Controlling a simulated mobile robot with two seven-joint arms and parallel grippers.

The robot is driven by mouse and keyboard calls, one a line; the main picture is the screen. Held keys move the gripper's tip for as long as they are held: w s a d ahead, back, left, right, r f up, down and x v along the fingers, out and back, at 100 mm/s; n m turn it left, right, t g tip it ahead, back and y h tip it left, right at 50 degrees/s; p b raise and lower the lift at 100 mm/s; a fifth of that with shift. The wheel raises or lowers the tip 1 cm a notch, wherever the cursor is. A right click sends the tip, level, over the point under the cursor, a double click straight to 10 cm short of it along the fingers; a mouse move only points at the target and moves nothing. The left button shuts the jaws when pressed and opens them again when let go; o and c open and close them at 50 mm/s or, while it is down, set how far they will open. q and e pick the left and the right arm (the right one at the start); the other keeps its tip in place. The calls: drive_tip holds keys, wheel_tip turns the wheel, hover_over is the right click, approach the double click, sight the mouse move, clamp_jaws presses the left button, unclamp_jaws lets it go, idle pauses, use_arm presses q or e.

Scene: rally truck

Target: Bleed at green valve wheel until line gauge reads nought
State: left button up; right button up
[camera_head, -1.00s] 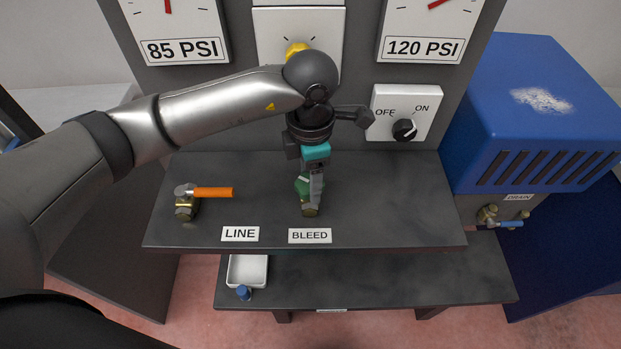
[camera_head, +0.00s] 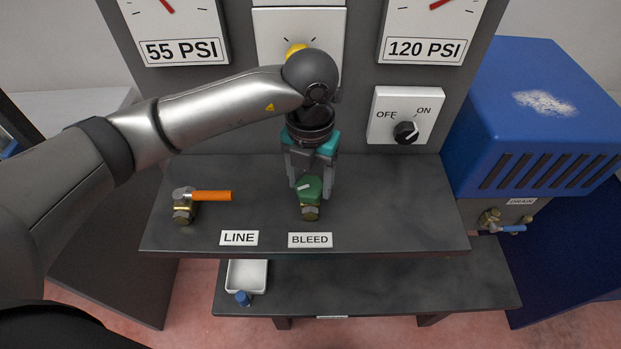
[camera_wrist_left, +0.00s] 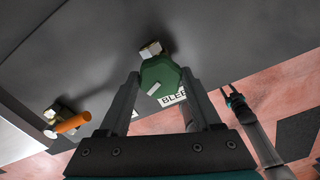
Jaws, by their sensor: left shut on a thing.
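The green valve wheel (camera_head: 311,188) with a pale mark sits on a brass fitting behind the BLEED label (camera_head: 310,240). My left gripper (camera_head: 313,190) reaches down from above and is shut on the wheel, one finger on each side. In the left wrist view the green wheel (camera_wrist_left: 160,76) shows between the fingers. The left gauge (camera_head: 175,30) reads 55 PSI and the right gauge (camera_head: 435,25) reads 120 PSI. My right gripper (camera_wrist_left: 232,95) shows small at the right of the left wrist view; its jaw state is unclear.
An orange-handled valve (camera_head: 210,196) stands left of the wheel, behind the LINE label (camera_head: 239,238). An OFF/ON knob (camera_head: 405,132) is on the panel, turned toward ON. A blue machine (camera_head: 535,120) with a blue-handled drain valve (camera_head: 508,229) stands right. A white tray (camera_head: 247,275) is on the lower shelf.

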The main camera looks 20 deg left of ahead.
sight(310, 185)
use_arm(q)
drive_tip(key=shift+n, duration=1.2)
drive_tip(key=shift+r, duration=0.1)
drive_tip(key=o, duration=1.4)
drive_tip(key=shift+c, duration=0.2)
wheel_tip(310, 185, up, 15)
drive_tip(key=shift+p, duration=0.4)
